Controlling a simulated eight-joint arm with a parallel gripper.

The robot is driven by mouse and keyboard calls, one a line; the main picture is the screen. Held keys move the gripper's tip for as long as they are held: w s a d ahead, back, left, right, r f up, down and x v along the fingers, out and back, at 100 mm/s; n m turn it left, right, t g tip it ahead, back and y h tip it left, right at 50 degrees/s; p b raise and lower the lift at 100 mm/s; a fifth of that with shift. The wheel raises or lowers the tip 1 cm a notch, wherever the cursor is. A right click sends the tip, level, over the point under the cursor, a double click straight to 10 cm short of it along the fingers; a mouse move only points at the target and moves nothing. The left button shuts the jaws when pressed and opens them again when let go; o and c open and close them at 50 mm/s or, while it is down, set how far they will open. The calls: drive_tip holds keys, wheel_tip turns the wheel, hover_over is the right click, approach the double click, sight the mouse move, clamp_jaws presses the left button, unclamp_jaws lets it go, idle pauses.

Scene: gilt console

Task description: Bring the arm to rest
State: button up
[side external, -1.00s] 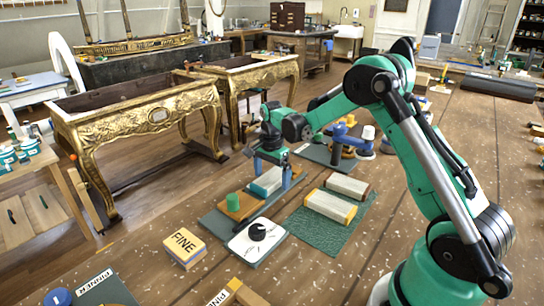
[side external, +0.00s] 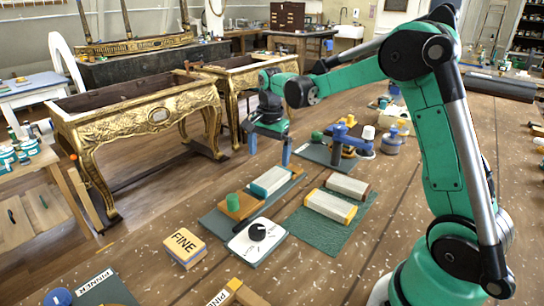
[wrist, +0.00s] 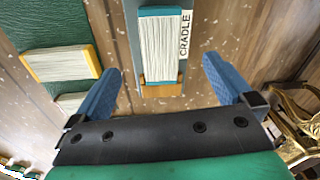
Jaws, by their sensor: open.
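My gripper (side external: 269,147) is in the air over the far side of the bench, with its two blue fingers apart and nothing between them. In the wrist view my gripper (wrist: 168,85) also shows open and empty. Below it a white ribbed block with blue edges (side external: 270,180) rests on a wooden piece on a grey-green mat. That block shows in the wrist view (wrist: 160,45) beside a label reading CRADLE. The gripper is apart from it.
Two white blocks (side external: 332,205) with coloured edges lie on a green mat. A dial plate (side external: 256,238), a FINE block (side external: 184,247) and a green knob (side external: 232,203) are nearer. A blue clamp-like tool (side external: 345,140) stands behind. A gilt console (side external: 140,125) is at the left.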

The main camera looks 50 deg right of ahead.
drive_tip(key=s+a+r+n+t, duration=0.2)
drive_tip(key=s+a+n+t, duration=0.1)
drive_tip(key=s+a+n, duration=0.3)
drive_tip(key=s+a+r+n+t, duration=0.2)
drive_tip(key=s+a+n, duration=0.4)
drive_tip(key=n, duration=0.4)
drive_tip(key=shift+a+r+t, duration=0.25)
drive_tip(key=shift+r+t, duration=0.05)
drive_tip(key=shift+t, duration=0.4)
